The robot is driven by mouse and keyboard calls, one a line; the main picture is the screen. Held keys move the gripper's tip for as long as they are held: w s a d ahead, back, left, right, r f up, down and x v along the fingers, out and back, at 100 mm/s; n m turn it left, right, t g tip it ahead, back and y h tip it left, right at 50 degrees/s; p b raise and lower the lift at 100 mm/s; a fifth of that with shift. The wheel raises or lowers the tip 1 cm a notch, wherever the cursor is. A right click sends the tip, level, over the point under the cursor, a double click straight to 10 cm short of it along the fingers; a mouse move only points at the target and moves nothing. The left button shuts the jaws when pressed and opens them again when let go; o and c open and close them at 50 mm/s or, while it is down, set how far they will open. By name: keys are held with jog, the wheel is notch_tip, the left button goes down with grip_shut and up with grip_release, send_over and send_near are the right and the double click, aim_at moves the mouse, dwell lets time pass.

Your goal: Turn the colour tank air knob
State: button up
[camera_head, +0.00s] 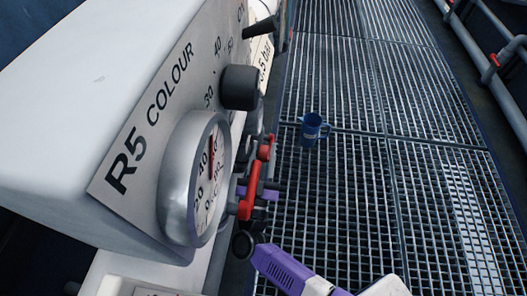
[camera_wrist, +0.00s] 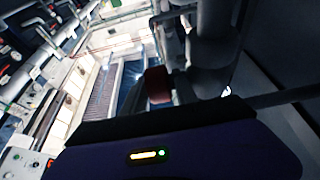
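The white panel (camera_head: 120,75) labelled "R5 COLOUR" fills the left of the head view. A black knob (camera_head: 240,88) sticks out of it beside a printed number scale. I cannot tell for sure that this is the air knob. A round silver-rimmed gauge (camera_head: 205,178) with a red needle sits below it. My gripper (camera_head: 268,252), purple and dark, is low beside the panel, below and apart from the black knob. Its fingertips are not clear there. In the wrist view its purple body and a dark bar (camera_wrist: 150,122) cross the bottom; whether it is open is unclear.
A red lever handle (camera_head: 250,192) juts from the panel's side close to my gripper. A blue mug (camera_head: 311,130) stands on the metal grating (camera_head: 350,190). Pipes (camera_head: 485,65) run along the right. A dark red part (camera_wrist: 158,85) is just ahead in the wrist view.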

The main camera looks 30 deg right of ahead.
jog(key=shift+c, duration=0.2)
grip_shut()
jog(key=p, duration=0.3)
jog(key=shift+r+g+y, duration=0.3)
jog(key=shift+r+g, duration=0.05)
jog(key=shift+g, duration=0.05)
jog(key=g+p, duration=0.1)
jog(key=p, duration=0.2)
jog(key=shift+f+y, duration=0.1)
jog(key=shift+y, duration=0.3)
jog(key=shift+f+p, duration=0.15)
jog(key=shift+p, duration=0.25)
jog(key=shift+f+g, duration=0.1)
jog(key=shift+g, duration=0.2)
jog(key=shift+o, duration=0.2)
grip_release()
